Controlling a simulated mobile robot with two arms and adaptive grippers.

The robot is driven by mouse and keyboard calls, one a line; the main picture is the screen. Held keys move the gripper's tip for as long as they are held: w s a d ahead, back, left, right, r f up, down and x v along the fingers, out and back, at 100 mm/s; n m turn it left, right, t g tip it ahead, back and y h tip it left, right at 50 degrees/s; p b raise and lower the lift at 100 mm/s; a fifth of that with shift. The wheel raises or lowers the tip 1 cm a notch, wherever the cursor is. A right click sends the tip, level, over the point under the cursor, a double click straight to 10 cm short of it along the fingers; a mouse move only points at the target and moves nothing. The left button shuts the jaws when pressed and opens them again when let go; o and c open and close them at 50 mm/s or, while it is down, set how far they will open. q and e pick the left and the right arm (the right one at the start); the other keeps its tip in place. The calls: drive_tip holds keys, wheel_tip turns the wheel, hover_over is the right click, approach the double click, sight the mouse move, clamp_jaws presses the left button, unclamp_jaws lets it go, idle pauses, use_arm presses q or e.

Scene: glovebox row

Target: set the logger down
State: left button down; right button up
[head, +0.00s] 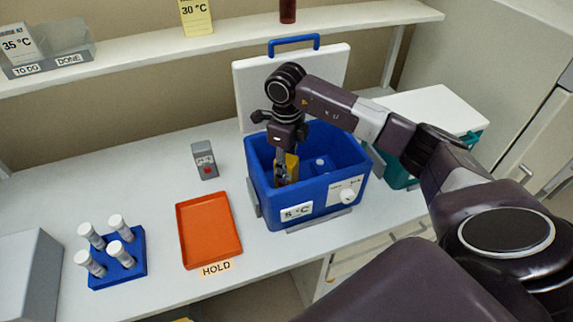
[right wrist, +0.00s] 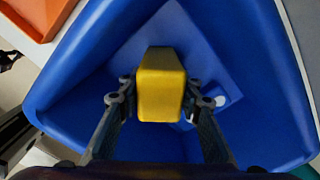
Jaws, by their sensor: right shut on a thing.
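My right gripper (head: 286,168) points down into the open blue cool box (head: 318,198), labelled 5 °C. It is shut on a yellow block-shaped thing, the logger (right wrist: 160,88), which also shows in the head view (head: 292,166). In the right wrist view the logger sits between the two fingers, over the blue inside of the box. I cannot tell whether its underside touches the box floor. A small white round-topped thing (right wrist: 221,100) is in the box beside it. My left gripper is not in view.
The box's white lid (head: 250,82) stands open behind. An orange tray (head: 208,230) marked HOLD lies to the left, with a grey device (head: 204,160) with a red button behind it. A blue rack (head: 120,268) holds several capped tubes. A teal box (head: 398,172) stands right.

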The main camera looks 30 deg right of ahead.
drive_tip(key=shift+f, duration=0.2)
drive_tip(key=shift+f, duration=0.2)
drive_tip(key=o, duration=1.2)
drive_tip(key=shift+o, duration=0.2)
